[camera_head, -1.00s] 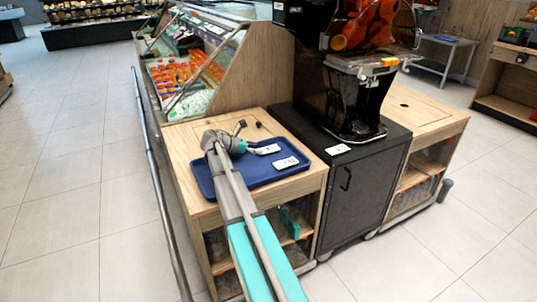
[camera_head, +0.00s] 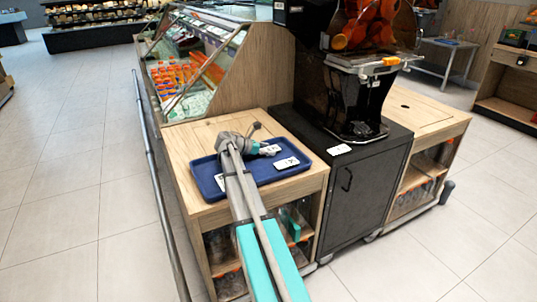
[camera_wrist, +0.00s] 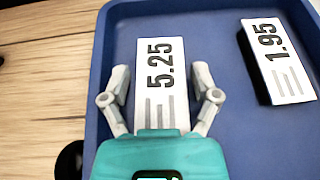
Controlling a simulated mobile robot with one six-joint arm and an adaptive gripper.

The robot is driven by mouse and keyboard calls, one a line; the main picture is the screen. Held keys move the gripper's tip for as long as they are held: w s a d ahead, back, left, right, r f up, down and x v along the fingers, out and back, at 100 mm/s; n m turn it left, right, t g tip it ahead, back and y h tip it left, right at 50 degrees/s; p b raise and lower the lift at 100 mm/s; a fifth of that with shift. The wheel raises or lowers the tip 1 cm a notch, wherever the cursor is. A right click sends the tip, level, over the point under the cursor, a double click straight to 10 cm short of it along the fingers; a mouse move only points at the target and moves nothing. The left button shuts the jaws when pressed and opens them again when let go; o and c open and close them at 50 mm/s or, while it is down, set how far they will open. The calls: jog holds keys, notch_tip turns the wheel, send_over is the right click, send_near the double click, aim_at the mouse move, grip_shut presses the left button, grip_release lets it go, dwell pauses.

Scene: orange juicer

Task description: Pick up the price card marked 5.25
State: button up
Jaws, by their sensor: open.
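The white price card marked 5.25 (camera_wrist: 160,65) lies on the blue tray (camera_wrist: 220,115) in the wrist view. My gripper (camera_wrist: 162,75) is open, with one finger on each side of this card and its teal body covering the card's lower end. I cannot tell whether the fingers touch the tray. In the head view my gripper (camera_head: 268,150) is over the tray (camera_head: 252,184), at the 5.25 card (camera_head: 273,149). A second card marked 1.95 (camera_wrist: 278,60) lies to the right on the tray; it also shows in the head view (camera_head: 287,163).
The tray rests on a wooden counter (camera_head: 192,140). Another white card (camera_head: 221,182) shows partly beside my arm. A black juicer (camera_head: 360,110) stands on a dark cabinet (camera_head: 345,190) to the right, with a white card (camera_head: 339,149) on top. A glass display case (camera_head: 195,65) stands behind.

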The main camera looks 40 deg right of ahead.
dwell(0.5)
jog(key=c, duration=0.8)
jog(key=shift+r, duration=0.15)
notch_tip(320, 180, up, 3)
jog(key=p, duration=0.3)
jog(key=shift+f, duration=0.2)
jog(key=s+d+r+p, duration=0.2)
jog(key=s+r+p, duration=0.1)
jog(key=s+d+r+p, duration=0.3)
jog(key=s, duration=0.1)
jog(key=s+d+r+p, duration=0.3)
jog(key=s+r+p, duration=0.1)
jog(key=shift+s+d, duration=0.2)
jog(key=shift+r, duration=0.2)
